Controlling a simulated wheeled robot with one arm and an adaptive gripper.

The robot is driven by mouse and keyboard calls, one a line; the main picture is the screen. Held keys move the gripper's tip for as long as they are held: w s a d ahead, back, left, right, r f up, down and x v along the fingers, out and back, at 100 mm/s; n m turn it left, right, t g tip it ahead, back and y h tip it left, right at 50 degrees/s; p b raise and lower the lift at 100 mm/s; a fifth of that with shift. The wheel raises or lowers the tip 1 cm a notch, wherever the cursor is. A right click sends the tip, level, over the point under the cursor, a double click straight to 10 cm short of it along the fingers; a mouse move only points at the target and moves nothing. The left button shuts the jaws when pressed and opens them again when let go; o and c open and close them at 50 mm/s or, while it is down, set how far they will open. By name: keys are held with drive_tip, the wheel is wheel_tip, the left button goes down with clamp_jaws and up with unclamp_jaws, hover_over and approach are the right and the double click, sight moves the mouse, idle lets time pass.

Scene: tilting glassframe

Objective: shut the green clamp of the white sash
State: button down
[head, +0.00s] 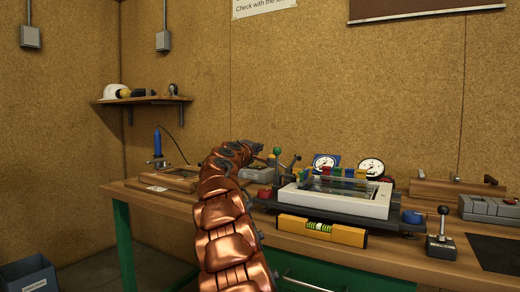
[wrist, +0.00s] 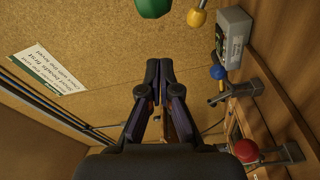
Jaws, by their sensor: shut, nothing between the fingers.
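The white sash (head: 345,206) lies on a dark base on the workbench, right of my arm in the head view. A green ball knob (head: 277,151) stands on a lever left of the sash. A green knob (wrist: 153,6) also shows at the top edge of the wrist view, beyond my fingertips. My gripper (wrist: 160,68) is shut and empty, apart from the knobs.
Round gauges (head: 371,168) stand behind the sash. A yellow spirit level (head: 322,231) lies in front. A black-knobbed lever (head: 441,235) stands at the right. The wrist view shows yellow (wrist: 196,18), blue (wrist: 218,72) and red (wrist: 245,151) knobs along its right side.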

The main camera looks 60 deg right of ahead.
drive_tip(key=s+a, duration=0.1)
drive_tip(key=a, duration=0.6)
drive_tip(key=shift+s+a, duration=0.15)
drive_tip(key=shift+s, duration=0.1)
drive_tip(key=shift+f, duration=0.1)
idle(0.6)
